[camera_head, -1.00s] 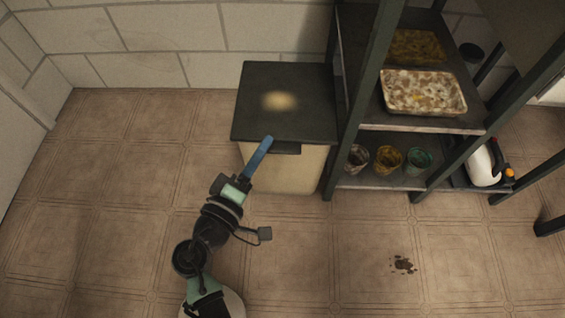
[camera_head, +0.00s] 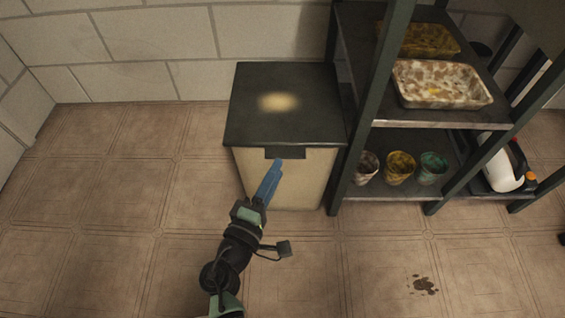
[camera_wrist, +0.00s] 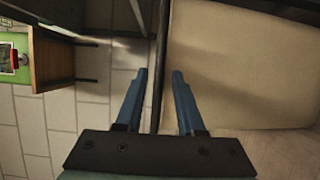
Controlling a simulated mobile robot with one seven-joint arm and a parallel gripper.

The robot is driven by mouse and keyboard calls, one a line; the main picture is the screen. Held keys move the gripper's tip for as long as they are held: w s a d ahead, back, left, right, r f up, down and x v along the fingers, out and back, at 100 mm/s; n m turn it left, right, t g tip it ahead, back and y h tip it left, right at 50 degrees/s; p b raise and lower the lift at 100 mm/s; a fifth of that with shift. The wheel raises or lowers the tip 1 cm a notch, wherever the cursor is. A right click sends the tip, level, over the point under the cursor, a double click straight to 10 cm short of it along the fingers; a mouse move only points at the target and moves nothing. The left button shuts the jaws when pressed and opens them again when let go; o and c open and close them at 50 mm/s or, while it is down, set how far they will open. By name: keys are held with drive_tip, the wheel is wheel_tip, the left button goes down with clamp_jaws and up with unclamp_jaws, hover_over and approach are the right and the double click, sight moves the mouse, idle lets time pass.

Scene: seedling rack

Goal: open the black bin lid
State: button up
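The bin has a beige body (camera_head: 308,180) and a flat black lid (camera_head: 285,125) with a pale round spot on top. The lid lies shut on the body, with a dark tab (camera_head: 293,153) at its front edge. My gripper (camera_head: 278,165) has blue fingers and points at the bin's front, just under the tab. I cannot tell whether the fingertips touch the bin. The beige bin face (camera_wrist: 235,65) fills the right side there.
A dark-framed rack stands right against the bin, with a speckled tray (camera_head: 440,84) above and several cups (camera_head: 400,167) below. A brick wall is behind. The tiled floor is open to the left and in front.

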drive_tip(key=shift+b+x, duration=0.55)
drive_tip(key=shift+x, duration=1.7)
clamp_jaws()
